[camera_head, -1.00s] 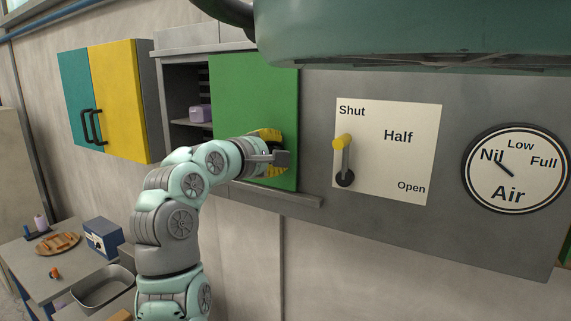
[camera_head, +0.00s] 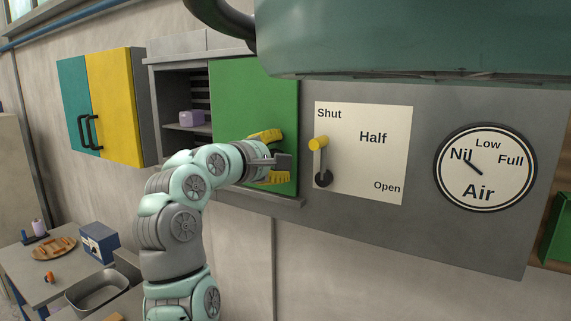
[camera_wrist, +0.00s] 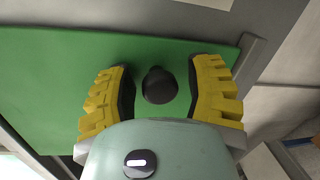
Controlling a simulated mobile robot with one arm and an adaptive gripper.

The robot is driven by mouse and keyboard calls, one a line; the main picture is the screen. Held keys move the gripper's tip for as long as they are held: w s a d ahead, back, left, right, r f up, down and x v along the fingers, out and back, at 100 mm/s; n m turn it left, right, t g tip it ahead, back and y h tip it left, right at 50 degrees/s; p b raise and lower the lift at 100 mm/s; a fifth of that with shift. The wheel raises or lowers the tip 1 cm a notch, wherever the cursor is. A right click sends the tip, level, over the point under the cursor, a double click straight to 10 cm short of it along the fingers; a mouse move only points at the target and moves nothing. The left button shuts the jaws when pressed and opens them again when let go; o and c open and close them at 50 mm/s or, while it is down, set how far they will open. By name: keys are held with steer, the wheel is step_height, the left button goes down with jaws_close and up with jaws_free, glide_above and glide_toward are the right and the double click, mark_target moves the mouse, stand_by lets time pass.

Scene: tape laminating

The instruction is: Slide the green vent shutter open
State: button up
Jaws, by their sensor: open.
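The green vent shutter (camera_head: 245,105) is a flat panel on a grey wall cabinet. It stands to the right of an uncovered opening (camera_head: 172,95), and its right edge is close to the right end of the rail below. My gripper (camera_head: 268,160) has yellow ridged fingers in front of the shutter's lower right part. In the wrist view my gripper (camera_wrist: 160,88) is open, with one finger on each side of the shutter's round black knob (camera_wrist: 159,85). Gaps show between the knob and both fingers. Part of the shutter's lower edge is behind my arm.
A purple block (camera_head: 192,117) sits on the shelf, with dark slats behind. Right are a yellow-knobbed lever (camera_head: 320,160) near "Shut" and an Air dial (camera_head: 485,170) near "Nil". A teal-and-yellow cabinet (camera_head: 118,105) hangs left. A table with a tray (camera_head: 97,290) stands lower left.

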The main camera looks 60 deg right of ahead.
steer(key=shift+o, duration=0.6)
steer(key=shift+w, duration=0.1)
steer(key=a+r, duration=0.1)
steer(key=a, duration=0.6)
steer(key=shift+a, duration=0.25)
